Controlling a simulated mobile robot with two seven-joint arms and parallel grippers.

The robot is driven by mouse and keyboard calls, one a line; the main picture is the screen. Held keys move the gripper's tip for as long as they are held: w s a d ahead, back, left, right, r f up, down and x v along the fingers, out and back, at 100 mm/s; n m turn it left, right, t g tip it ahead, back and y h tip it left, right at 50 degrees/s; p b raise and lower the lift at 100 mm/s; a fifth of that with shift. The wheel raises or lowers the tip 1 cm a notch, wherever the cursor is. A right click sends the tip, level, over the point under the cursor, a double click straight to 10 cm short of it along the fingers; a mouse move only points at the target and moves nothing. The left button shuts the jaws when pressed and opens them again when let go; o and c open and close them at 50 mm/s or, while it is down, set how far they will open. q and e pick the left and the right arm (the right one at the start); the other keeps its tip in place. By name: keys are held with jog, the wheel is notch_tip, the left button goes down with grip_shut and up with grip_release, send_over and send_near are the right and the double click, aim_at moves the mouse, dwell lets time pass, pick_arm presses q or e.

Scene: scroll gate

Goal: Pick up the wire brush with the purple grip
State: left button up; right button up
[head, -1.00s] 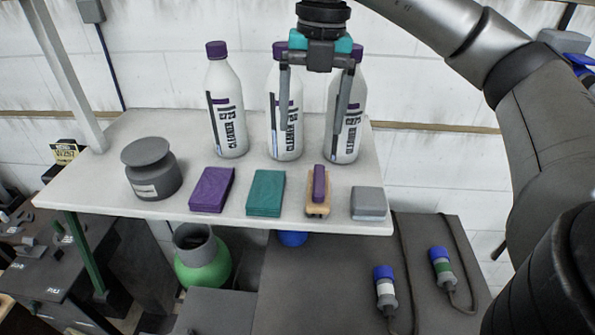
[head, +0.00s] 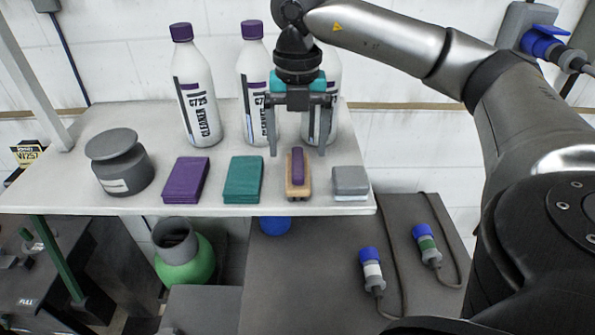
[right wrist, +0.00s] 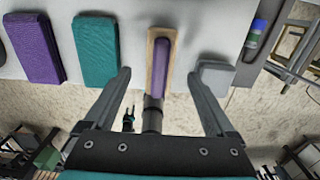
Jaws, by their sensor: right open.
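The wire brush with the purple grip (head: 298,171) lies on the white shelf (head: 235,203), between a teal pad and a grey block. Its body is wooden and the purple grip runs along its top. My right gripper (head: 298,153) is open and empty, its two fingers pointing down above and behind the brush. In the right wrist view the brush (right wrist: 159,62) shows between the open fingers, just past their tips, with nothing held. My left gripper is not in view.
A purple pad (head: 186,180), the teal pad (head: 243,180) and the grey block (head: 349,182) flank the brush. Several white cleaner bottles (head: 196,95) stand behind, one partly hidden by my gripper. A grey pot (head: 121,165) stands at left. Cabled connectors (head: 371,272) lie below the shelf.

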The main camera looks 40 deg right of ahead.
aim_at(297, 160)
jog(key=f, duration=0.4)
jog(key=shift+s+a+f+p, duration=0.15)
jog(key=shift+s+f+p, duration=0.05)
jog(key=shift+p, duration=0.15)
grip_shut()
dwell(0.3)
